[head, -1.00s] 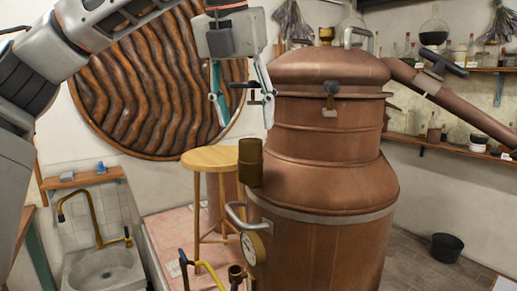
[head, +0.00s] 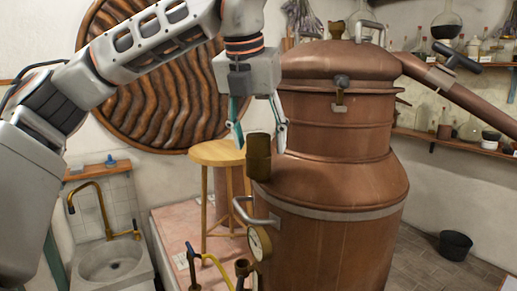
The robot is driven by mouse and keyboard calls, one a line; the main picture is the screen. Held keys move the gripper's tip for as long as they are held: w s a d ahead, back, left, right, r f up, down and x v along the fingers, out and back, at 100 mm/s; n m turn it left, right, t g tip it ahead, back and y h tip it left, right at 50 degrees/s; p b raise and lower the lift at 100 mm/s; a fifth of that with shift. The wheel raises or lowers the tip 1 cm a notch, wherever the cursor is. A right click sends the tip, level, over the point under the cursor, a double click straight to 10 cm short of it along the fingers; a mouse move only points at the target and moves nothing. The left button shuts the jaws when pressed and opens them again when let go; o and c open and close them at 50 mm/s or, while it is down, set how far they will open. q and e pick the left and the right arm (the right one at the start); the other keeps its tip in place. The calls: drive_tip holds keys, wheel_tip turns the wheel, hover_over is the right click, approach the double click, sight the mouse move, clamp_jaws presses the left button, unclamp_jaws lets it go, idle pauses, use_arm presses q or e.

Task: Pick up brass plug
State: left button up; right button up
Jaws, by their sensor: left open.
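The brass plug (head: 258,158), a dark brass stepped cylinder, stands upright on the left shoulder of the large copper still (head: 330,190). My left gripper (head: 259,136) points down directly above it in the head view. Its two fingers are open and empty, with one fingertip to the left of the plug's top and one to the right. I cannot tell whether either finger touches the plug. My right gripper is not in view.
A metal handle (head: 255,215) and a pressure gauge (head: 259,243) stick out from the still's left side. A wooden stool (head: 217,153) stands to the left, near a sink (head: 112,262). A copper pipe (head: 462,95) slopes down to the right.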

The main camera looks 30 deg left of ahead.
sight(258, 134)
use_arm(q)
drive_tip(key=c, duration=1.3)
drive_tip(key=shift+r, duration=0.1)
wheel_tip(258, 134, up, 20)
drive_tip(key=shift+f, duration=0.1)
